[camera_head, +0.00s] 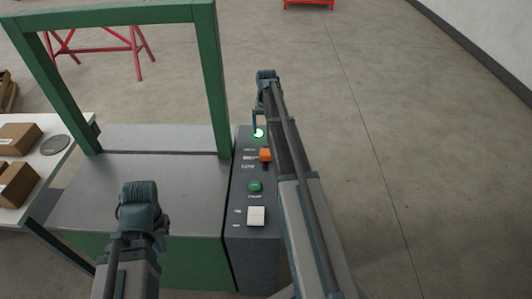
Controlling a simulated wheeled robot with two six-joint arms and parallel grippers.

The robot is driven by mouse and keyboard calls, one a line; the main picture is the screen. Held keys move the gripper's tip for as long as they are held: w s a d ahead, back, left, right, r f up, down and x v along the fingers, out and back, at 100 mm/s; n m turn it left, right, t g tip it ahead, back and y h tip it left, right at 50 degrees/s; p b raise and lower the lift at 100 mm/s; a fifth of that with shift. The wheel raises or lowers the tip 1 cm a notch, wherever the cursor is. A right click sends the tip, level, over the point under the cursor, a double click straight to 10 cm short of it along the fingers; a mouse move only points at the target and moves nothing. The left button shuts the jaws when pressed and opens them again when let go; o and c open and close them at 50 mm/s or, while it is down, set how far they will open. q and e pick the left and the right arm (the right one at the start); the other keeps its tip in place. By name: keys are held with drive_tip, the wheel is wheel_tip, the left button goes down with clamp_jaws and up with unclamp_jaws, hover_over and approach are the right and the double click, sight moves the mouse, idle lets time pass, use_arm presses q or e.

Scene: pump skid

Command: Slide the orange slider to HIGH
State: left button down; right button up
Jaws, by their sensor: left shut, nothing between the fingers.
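The orange slider (265,155) is a small block on the dark control panel (243,181), just left of my right forearm. Several small white labels lie to its left, too small to read. My right arm reaches over the panel's right side, and its gripper (256,122) is beyond the slider, close to the lit green lamp. Whether its fingers are open or shut does not show clearly. My left gripper (140,216) is shut and empty over the grey top of the bench, well left of the panel, with its fingertips mostly hidden.
The lit green lamp (258,133), a green button (255,186) and a white switch (256,216) share the panel. A green frame (216,85) stands over the grey bench (185,180) to the left. A white table (62,166) with boxes is further left. Floor at right is clear.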

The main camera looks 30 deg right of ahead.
sight(266, 152)
wheel_tip(266, 152, down, 14)
drive_tip(key=b, duration=1.4)
drive_tip(key=shift+a, duration=0.1)
drive_tip(key=shift+r, duration=0.1)
clamp_jaws()
